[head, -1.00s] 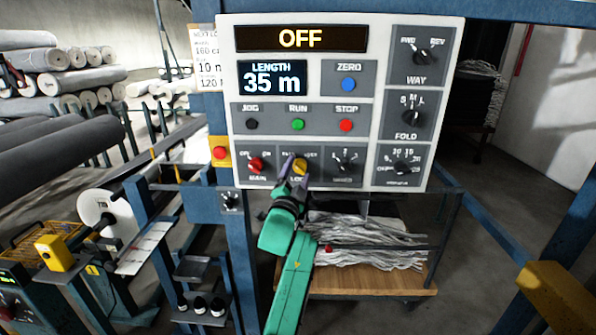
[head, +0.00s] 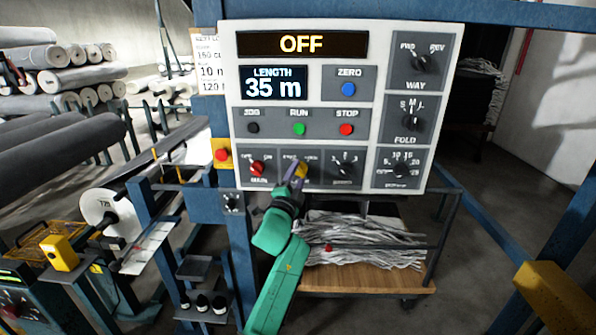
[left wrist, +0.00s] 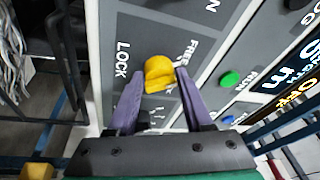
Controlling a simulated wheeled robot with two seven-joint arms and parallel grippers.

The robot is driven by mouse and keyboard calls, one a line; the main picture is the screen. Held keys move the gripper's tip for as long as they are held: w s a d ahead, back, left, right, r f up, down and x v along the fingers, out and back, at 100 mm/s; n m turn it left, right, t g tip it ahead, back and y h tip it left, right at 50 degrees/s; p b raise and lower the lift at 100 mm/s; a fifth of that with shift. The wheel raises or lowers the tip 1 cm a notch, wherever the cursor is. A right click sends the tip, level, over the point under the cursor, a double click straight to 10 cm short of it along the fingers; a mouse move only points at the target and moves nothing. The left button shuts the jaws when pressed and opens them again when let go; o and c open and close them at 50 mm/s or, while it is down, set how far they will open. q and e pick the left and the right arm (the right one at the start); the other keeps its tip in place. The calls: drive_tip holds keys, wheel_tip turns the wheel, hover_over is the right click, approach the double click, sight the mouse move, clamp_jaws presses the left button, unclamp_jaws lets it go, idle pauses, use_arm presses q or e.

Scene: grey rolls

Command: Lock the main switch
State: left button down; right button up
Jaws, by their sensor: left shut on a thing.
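The control panel (head: 375,105) fills the middle of the head view, and its top display reads OFF. The red MAIN knob (head: 257,168) sits at the panel's lower left; its exact pointing is too small to tell. Just right of it is the yellow LOCK knob (head: 303,169), with FREE and LOCK marks. In the left wrist view the yellow knob (left wrist: 160,74) stands between the purple fingers. My left gripper (head: 297,172) is shut on this knob, tilted to the right in the head view, and partly hides it. My right gripper is not in view.
A red button on a yellow box (head: 221,155) is left of the panel. JOG, RUN (head: 299,129) and STOP buttons are above the knobs. Another black knob (head: 344,169) is close on the right. A wooden-shelf cart (head: 370,280) stands below.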

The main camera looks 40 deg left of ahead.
use_arm(q)
drive_tip(key=m+p, duration=0.3)
drive_tip(key=m+g+h+p, duration=0.1)
drive_tip(key=m+p, duration=0.2)
drive_tip(key=m+g+h+p, duration=0.1)
drive_tip(key=m+p, duration=0.2)
drive_tip(key=shift+r+m, duration=0.3)
drive_tip(key=shift+r, duration=0.1)
drive_tip(key=shift+m+g+p, duration=0.3)
drive_tip(key=shift+m+p, duration=0.4)
drive_tip(key=shift+m, duration=0.5)
drive_tip(key=shift+f+m+g, duration=0.1)
drive_tip(key=shift+m+g, duration=0.5)
drive_tip(key=shift+m, duration=0.8)
drive_tip(key=shift+c, duration=1.8)
unclamp_jaws()
